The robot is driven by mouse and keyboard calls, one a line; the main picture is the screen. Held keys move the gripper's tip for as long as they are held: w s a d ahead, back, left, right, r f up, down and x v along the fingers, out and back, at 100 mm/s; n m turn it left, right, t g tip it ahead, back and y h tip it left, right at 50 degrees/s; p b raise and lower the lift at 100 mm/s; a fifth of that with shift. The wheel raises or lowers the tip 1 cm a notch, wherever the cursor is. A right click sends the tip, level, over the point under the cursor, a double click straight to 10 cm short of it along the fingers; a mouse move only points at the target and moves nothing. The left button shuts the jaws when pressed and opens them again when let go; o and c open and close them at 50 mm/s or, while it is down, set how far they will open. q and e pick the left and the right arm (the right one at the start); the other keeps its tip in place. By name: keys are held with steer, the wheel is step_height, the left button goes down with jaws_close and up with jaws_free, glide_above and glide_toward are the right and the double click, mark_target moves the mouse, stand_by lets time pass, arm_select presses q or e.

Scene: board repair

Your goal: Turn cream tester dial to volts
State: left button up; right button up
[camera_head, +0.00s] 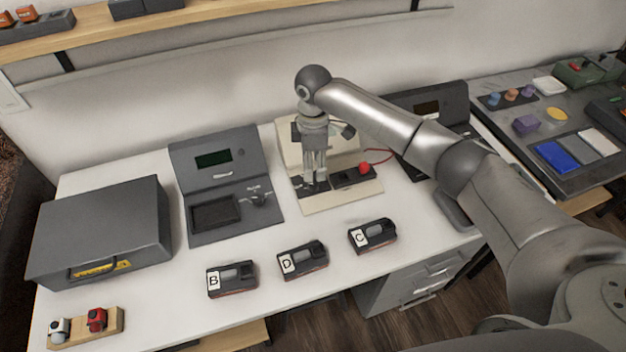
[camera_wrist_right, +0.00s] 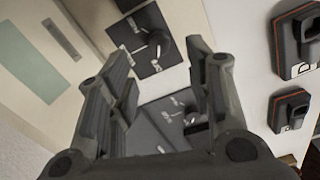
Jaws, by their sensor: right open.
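The cream tester (camera_head: 347,198) stands open in the middle of the white table. In the right wrist view, its cream panel (camera_wrist_right: 95,30) with a pale green strip fills the upper left. Its dark dial (camera_wrist_right: 160,42) sits on a black plate with white marks there; in the head view, my gripper covers it. My right gripper (camera_head: 315,180) points down over the plate, open and empty. In the wrist view, its fingers (camera_wrist_right: 158,58) are spread to either side of the dial, and contact cannot be told. My left gripper is not in view.
A grey tester (camera_head: 218,160) stands left of the cream one, beside a grey case (camera_head: 100,230). Another dark tester (camera_head: 455,100) is partly behind my right arm. Labelled modules B (camera_head: 232,280), D (camera_head: 303,261) and C (camera_head: 373,237) lie in front. A red knob (camera_head: 364,168) sits right of the gripper.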

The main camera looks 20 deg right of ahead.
mark_target(313, 183)
step_height(313, 183, down, 7)
steer(key=shift+f, duration=0.15)
steer(key=c, duration=1)
steer(key=shift+r+m+p, duration=0.2)
steer(key=shift+m+p, duration=0.7)
steer(key=shift+p, duration=0.4)
steer(key=shift+c, duration=0.2)
steer(key=m+p, duration=0.2)
steer(key=shift+a+m, duration=0.1)
steer(key=shift+m, duration=0.2)
steer(key=m+p, duration=0.3)
steer(key=m, duration=0.1)
steer(key=shift+p, duration=0.35)
steer(key=shift+w+f+m+p, duration=0.1)
steer(key=shift+m+p, duration=0.65)
steer(key=shift+m, duration=0.85)
